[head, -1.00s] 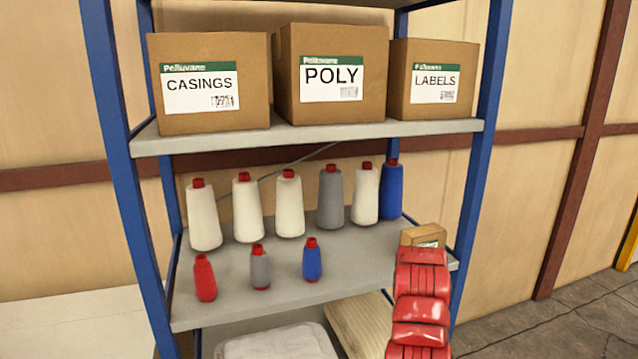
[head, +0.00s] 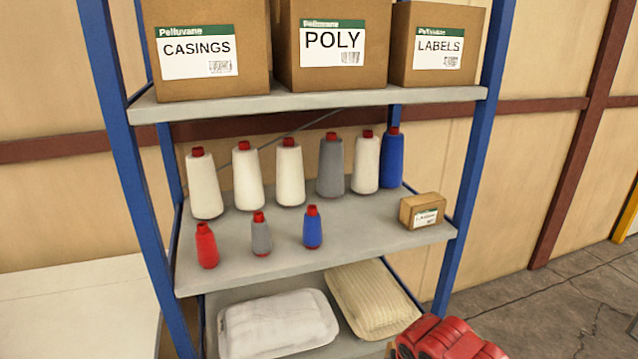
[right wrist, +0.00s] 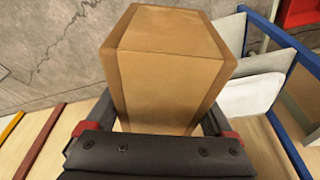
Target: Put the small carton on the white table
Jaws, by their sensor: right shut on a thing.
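A brown cardboard carton (right wrist: 170,80) fills the middle of the right wrist view, between the fingers of my right gripper (right wrist: 158,118). The gripper is shut on it and holds it clear of the shelf, with floor and wall behind it. No label shows on the faces in view. A small labelled carton (head: 422,211) also stands at the right end of the middle shelf in the head view. There, only my red right arm shows at the bottom right; its fingers are out of frame. A white flat surface (head: 75,300), perhaps the white table, lies at the lower left. My left gripper is not in view.
The blue-posted rack's middle shelf (head: 350,240) holds several large cones and three small spools. Boxes marked CASINGS (head: 200,60), POLY (head: 330,50) and LABELS (head: 438,45) stand above. Floor at right is clear.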

